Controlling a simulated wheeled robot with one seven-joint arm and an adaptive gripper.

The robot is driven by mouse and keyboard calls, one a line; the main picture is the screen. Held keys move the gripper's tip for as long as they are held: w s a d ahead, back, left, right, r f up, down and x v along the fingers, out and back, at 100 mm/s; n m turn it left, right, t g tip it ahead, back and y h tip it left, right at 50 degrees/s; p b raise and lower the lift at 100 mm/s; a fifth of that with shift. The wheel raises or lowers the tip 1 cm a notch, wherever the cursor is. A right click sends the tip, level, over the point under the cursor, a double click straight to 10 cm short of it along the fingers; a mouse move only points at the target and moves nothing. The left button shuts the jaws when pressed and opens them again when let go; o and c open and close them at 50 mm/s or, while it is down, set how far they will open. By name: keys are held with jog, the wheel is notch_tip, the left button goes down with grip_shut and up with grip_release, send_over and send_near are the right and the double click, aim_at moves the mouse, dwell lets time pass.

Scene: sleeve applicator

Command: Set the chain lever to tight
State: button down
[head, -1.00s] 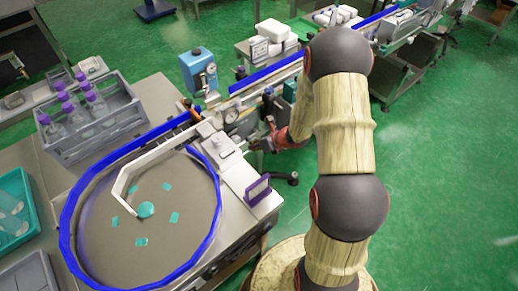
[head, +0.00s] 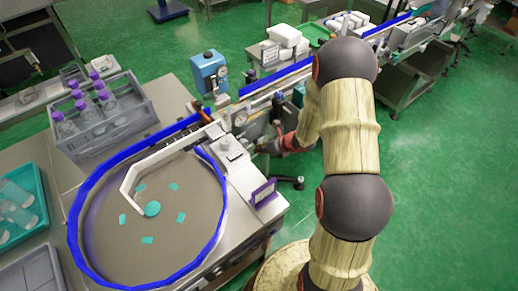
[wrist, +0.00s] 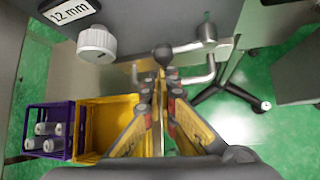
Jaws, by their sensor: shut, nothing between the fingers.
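In the wrist view, a dark ball knob (wrist: 164,54) shows just beyond my fingertips, beside a bent metal rod (wrist: 202,72) under the grey machine housing (wrist: 165,18). It looks like the end of a lever, but no label on it can be read. My gripper (wrist: 160,82) is shut and empty, its yellow fingers together just below the knob. Whether they touch it I cannot tell. In the head view, my gripper (head: 268,147) is small and low beside the conveyor's near side, partly hidden by my arm. The lever cannot be made out there.
A white dial knob (wrist: 97,44) and a "12 mm" label (wrist: 69,10) sit left of the ball knob. Purple (wrist: 48,130) and yellow (wrist: 100,122) crates stand below. A round turntable (head: 180,245) and a bottle crate (head: 110,128) lie left in the head view.

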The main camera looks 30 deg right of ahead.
jog(key=shift+r+p, duration=0.25)
jog(key=shift+p, duration=0.3)
notch_tip(320, 180, up, 5)
jog(key=d+m+y+p, duration=0.2)
jog(key=m+y+p, duration=0.3)
jog(key=y+p, duration=0.4)
jog(key=shift+w+d+r, duration=0.2)
jog(key=shift+w+d, duration=0.05)
jog(key=shift+d, duration=0.05)
jog(key=shift+s+d+r, duration=0.1)
jog(key=shift+d, duration=0.05)
dwell(0.6)
